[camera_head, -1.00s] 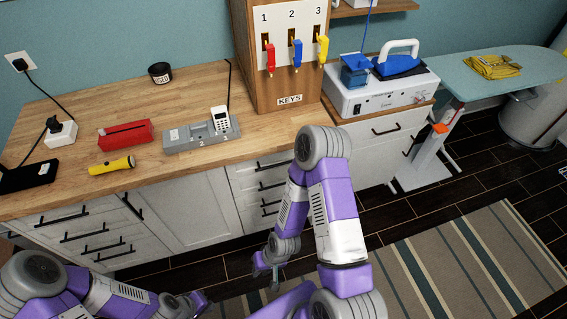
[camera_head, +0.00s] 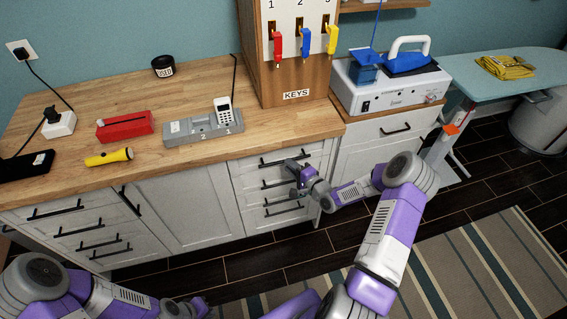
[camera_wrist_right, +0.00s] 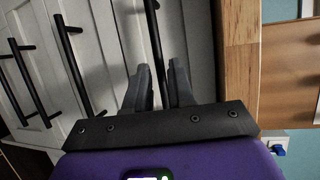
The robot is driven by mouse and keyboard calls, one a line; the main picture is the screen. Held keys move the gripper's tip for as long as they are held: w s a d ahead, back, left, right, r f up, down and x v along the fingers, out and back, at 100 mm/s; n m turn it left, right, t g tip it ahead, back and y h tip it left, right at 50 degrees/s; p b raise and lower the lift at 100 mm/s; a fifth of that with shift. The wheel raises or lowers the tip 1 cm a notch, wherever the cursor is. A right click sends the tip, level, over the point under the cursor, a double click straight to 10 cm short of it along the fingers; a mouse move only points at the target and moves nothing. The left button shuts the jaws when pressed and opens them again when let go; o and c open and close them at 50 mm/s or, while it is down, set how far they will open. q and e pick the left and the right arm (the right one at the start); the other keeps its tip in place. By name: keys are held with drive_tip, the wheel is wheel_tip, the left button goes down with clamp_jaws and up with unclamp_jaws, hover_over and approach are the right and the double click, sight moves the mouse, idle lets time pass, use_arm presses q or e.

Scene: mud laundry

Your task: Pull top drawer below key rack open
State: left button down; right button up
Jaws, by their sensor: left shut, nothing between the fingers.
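The key rack (camera_head: 292,60) stands on the wooden counter. Below it is a white drawer stack, and its top drawer (camera_head: 309,153) is shut, with a black bar handle (camera_head: 270,162). My right gripper (camera_head: 291,165) is at this handle. In the right wrist view, the right gripper's fingers (camera_wrist_right: 161,84) are apart, and the top handle (camera_wrist_right: 154,35) runs down toward the gap between them. I cannot tell whether they touch it. My left gripper (camera_head: 188,309) is low at the bottom edge of the head view, away from the drawers, shut and empty; its fingertips are barely visible.
Lower drawer handles (camera_wrist_right: 70,65) lie close beside the right gripper. The counter edge (camera_wrist_right: 240,65) is just above the top drawer. Another white cabinet (camera_head: 372,150) stands to the right. The floor (camera_head: 240,265) in front of the drawers is clear apart from my arms.

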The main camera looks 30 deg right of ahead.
drive_tip(key=shift+x, duration=2.3)
drive_tip(key=shift+s, duration=0.1)
drive_tip(key=shift+c, duration=0.4)
clamp_jaws()
